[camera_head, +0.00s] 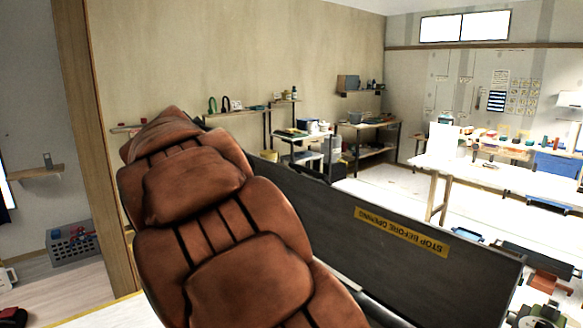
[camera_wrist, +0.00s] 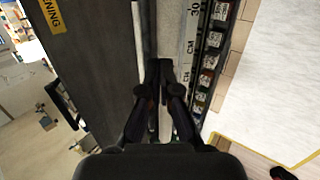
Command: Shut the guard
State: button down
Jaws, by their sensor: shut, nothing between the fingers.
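The guard is a long dark grey panel (camera_head: 440,275) with a yellow "STOP BEFORE OPENING" label, which reads upside down in the head view. The panel stands raised, running from behind my arm to the lower right. In the wrist view the guard (camera_wrist: 85,75) fills the left side, with part of its yellow label at the top. My gripper (camera_wrist: 160,68) is shut and empty, its fingertips over the strip just right of the guard. I cannot tell whether they touch anything. My brown arm hides the guard's left part and my gripper in the head view.
A white ruler strip (camera_wrist: 191,45) and a row of small coloured, labelled pieces (camera_wrist: 208,70) lie right of my fingers. A white table (camera_head: 500,178) and shelves stand behind the guard. A grey basket (camera_head: 75,245) sits at the left.

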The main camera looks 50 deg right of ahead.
jog(key=w+d+r+h, duration=0.4)
jog(key=w+d+r, duration=0.4)
jog(key=w, duration=0.2)
jog(key=h, duration=0.2)
send_near(299, 167)
jog(key=p+x, duration=0.1)
jog(key=x, duration=0.6)
jog(key=shift+f, duration=0.15)
